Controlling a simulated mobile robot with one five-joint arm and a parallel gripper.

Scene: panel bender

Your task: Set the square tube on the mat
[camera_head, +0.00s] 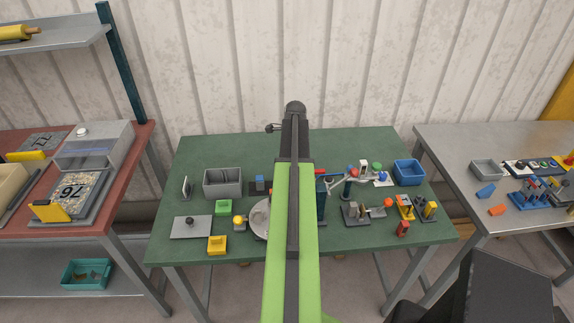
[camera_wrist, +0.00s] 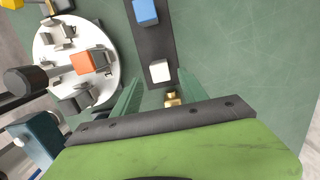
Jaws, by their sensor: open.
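My gripper (camera_wrist: 160,85) is open in the wrist view, its two green fingers apart above the green table. A small brass piece (camera_wrist: 172,99) shows between the fingers, close to the gripper's body. A dark flat strip (camera_wrist: 153,45) lies just beyond the fingertips; it carries a white block (camera_wrist: 160,71) and a blue block (camera_wrist: 145,12). I cannot tell whether this strip is the mat. No piece can be made out surely as the square tube. In the head view my arm hides the middle of the table and the fingers do not show.
A round white plate (camera_wrist: 112,84) with several clamps and an orange block (camera_wrist: 83,63) is left of the fingers. On the green table (camera_head: 350,142) stand a grey bin (camera_head: 222,183), a blue bin (camera_head: 409,172) and several small fixtures. The table's back strip is mostly clear.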

